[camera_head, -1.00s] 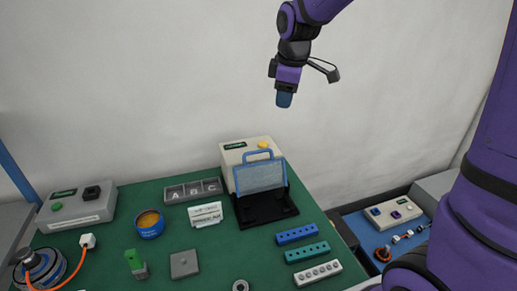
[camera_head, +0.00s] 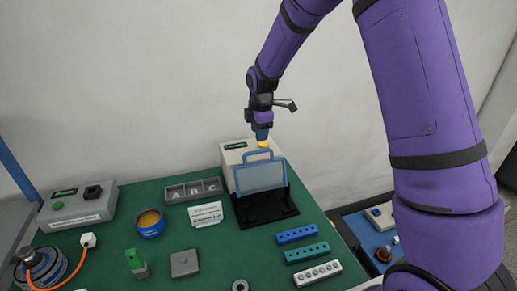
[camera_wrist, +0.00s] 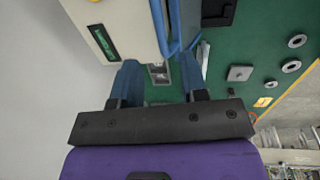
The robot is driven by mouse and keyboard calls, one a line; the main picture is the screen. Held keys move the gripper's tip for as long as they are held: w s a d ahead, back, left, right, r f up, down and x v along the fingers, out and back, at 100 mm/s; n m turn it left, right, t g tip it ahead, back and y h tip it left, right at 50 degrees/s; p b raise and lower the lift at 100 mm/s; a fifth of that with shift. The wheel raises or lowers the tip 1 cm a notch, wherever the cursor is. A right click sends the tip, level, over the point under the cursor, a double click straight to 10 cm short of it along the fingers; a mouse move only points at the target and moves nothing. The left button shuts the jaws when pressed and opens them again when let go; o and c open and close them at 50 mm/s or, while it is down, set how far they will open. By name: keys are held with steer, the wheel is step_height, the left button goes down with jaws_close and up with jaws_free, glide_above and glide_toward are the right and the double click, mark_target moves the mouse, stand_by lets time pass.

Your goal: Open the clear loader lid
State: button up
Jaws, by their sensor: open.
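The clear loader lid (camera_head: 261,177) is a see-through panel in a blue frame with a blue handle (camera_head: 258,154) on its top edge. It stands roughly upright at the front of the cream loader box (camera_head: 232,157), behind a black bed (camera_head: 265,206). My gripper (camera_head: 262,134) is above the box, just over and behind the handle, apart from it. In the wrist view my gripper (camera_wrist: 159,78) has its two blue fingers spread with nothing between them. The lid's blue frame (camera_wrist: 160,25) shows there beyond the fingers, nearly edge-on.
A yellow button (camera_head: 264,143) sits on the box top, close under my gripper. Left of the loader are a white label card (camera_head: 206,214) and a grey A-B-C tray (camera_head: 193,191). Coloured hole blocks (camera_head: 307,252) lie in front to the right. The wall is close behind.

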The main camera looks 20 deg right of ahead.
mark_target(258, 151)
steer(key=f, duration=0.5)
steer(key=w+f, duration=0.1)
steer(key=f, duration=0.1)
steer(key=shift+f, duration=0.25)
jaws_close()
steer(key=shift+s, duration=0.1)
